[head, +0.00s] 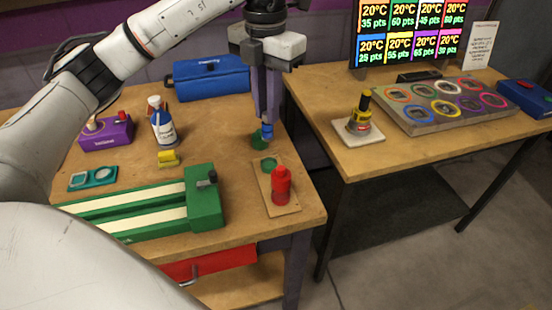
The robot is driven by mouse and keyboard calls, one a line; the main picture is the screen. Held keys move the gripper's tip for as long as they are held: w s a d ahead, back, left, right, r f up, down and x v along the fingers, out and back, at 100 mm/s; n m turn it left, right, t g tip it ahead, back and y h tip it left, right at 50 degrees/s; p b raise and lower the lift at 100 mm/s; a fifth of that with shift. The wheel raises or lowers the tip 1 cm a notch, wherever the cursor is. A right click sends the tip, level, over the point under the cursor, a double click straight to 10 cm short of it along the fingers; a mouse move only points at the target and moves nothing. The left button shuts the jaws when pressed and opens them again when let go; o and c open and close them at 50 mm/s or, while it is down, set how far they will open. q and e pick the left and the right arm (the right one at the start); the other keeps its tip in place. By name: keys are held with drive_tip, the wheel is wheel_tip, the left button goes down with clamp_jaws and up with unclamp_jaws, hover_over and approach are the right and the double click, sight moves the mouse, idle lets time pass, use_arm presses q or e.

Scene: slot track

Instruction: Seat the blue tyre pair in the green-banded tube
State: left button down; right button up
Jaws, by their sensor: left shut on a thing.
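My left gripper (267,118) points straight down over the back right of the near table. It is shut on a small blue piece (267,132), which looks like the blue tyre pair and is mostly hidden by the fingers. I cannot tell whether the two touch. A small wooden board (264,187) in front carries a green ring (268,164) and a red bottle (281,187). My right gripper is not in view.
A green track-like fixture (205,200) lies at the front left. A blue case (210,78), a blue-and-white bottle (163,128), a purple box (107,133) and a yellow block (168,158) stand behind it. Another table holds a grey tray (440,123) of coloured rings.

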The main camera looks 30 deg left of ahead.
sight(268, 141)
use_arm(q)
drive_tip(key=shift+w+a+r+n, duration=0.15)
drive_tip(key=shift+w+n, duration=0.2)
drive_tip(key=shift+n, duration=0.25)
drive_tip(key=shift+w+a+f, duration=0.1)
drive_tip(key=shift+f, duration=0.1)
drive_tip(key=shift+n, duration=0.3)
wheel_tip(268, 141, down, 9)
drive_tip(key=shift+r, duration=0.1)
drive_tip(key=shift+f, duration=0.3)
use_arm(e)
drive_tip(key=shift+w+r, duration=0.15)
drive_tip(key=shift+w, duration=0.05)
use_arm(q)
drive_tip(key=shift+f, duration=0.25)
drive_tip(key=c, duration=1.7)
unclamp_jaws()
drive_tip(key=shift+r, duration=0.1)
